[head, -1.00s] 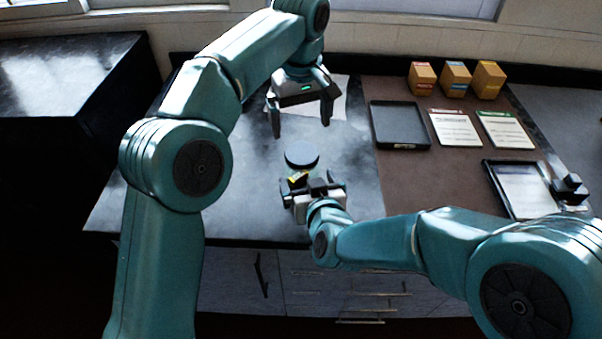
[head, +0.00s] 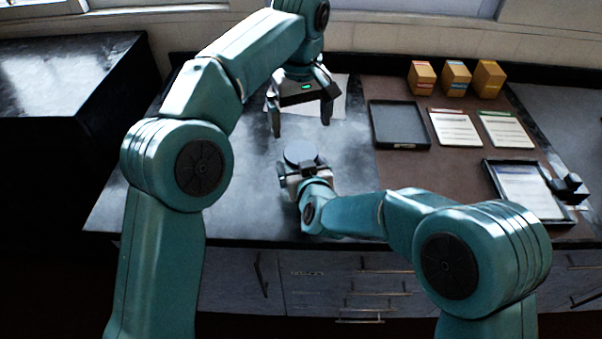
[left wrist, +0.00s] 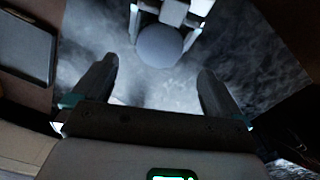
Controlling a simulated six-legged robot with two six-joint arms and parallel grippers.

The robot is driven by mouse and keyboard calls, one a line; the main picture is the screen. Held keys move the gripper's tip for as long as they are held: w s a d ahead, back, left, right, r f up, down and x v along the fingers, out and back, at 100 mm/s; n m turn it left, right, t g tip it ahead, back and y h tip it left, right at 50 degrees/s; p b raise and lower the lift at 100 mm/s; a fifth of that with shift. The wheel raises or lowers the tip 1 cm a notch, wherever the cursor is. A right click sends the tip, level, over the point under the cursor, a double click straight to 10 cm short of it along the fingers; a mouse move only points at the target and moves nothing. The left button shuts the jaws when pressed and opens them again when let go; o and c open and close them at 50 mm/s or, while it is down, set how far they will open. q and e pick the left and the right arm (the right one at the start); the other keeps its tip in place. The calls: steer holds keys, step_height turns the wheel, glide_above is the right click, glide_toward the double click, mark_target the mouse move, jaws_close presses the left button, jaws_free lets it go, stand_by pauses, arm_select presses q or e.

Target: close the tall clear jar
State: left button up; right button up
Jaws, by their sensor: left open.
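A round dark disc (head: 301,152), seen from above, looks like the lid or top of the tall jar. The clear jar walls cannot be made out, and I cannot tell how the disc sits on it. It also shows as a grey disc in the left wrist view (left wrist: 160,46). My left gripper (head: 302,124) is open and empty, behind and above the disc. In the left wrist view the left fingers (left wrist: 157,72) are apart, with the disc beyond them. My right gripper (head: 303,172) is right at the disc's near side; its fingers are mostly hidden.
A white sheet (head: 338,106) lies behind the left gripper. To the right are an empty black tray (head: 375,128), printed cards (head: 455,128), several orange boxes (head: 456,80), and a tray with a sheet (head: 525,184). The counter left of the disc is clear.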

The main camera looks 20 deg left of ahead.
mark_target(301, 152)
steer(key=shift+d, duration=0.1)
steer(key=c, duration=0.8)
arm_select(q)
steer(key=n, duration=0.4)
arm_select(e)
steer(key=shift+f, duration=0.1)
steer(key=shift+c, duration=0.2)
arm_select(q)
steer(key=shift+f, duration=0.1)
arm_select(e)
steer(key=shift+s, duration=0.1)
arm_select(q)
steer(key=shift+f, duration=3.9)
